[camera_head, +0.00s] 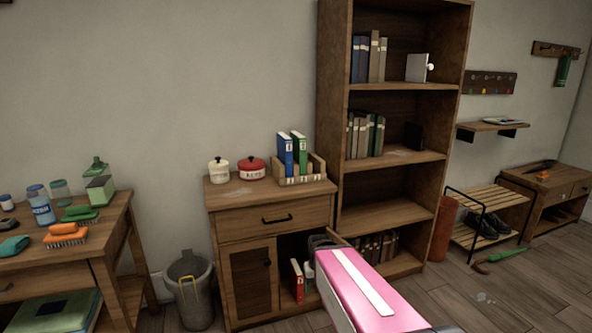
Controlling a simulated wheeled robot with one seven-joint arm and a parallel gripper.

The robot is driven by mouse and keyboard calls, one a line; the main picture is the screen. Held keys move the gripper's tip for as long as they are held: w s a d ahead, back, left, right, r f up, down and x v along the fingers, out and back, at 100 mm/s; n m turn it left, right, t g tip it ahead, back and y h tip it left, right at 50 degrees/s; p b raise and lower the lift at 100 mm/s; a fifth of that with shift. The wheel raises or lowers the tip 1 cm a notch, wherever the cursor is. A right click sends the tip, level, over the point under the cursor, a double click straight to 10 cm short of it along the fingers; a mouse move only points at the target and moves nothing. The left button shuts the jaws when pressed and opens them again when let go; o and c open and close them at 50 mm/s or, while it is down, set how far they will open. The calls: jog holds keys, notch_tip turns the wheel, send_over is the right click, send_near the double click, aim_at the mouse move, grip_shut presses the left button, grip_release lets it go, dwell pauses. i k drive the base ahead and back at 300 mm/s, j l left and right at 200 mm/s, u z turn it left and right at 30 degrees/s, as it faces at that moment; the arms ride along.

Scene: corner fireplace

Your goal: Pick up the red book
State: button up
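A red book (297,281) with a pale label stands upright in the open right-hand compartment of the low wooden cabinet (238,209). Only its narrow side and part of its front show. My gripper (318,243), dark and small in the head view, is at the far end of my pink and white arm, at the right side of the cabinet opening. It is above and to the right of the red book, and I see no contact between them. Its fingers are too small and partly hidden, so I cannot tell whether they are open.
On the cabinet stand two lidded pots (251,168) and a wooden holder (303,180) with blue and green binders. A tall bookshelf (332,100) stands right behind my arm. A grey bin (190,290) is left of the cabinet. A cluttered table (100,240) is further left.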

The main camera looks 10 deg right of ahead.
aim_at(296, 275)
jog(key=i+l+u, duration=0.1)
jog(key=l, duration=0.25)
jog(key=i+l+u, duration=0.1)
jog(key=l, duration=0.3)
jog(key=i+l+u, duration=0.1)
jog(key=l, duration=0.3)
jog(key=i+l, duration=0.1)
jog(key=l, duration=0.3)
jog(key=j+u, duration=0.05)
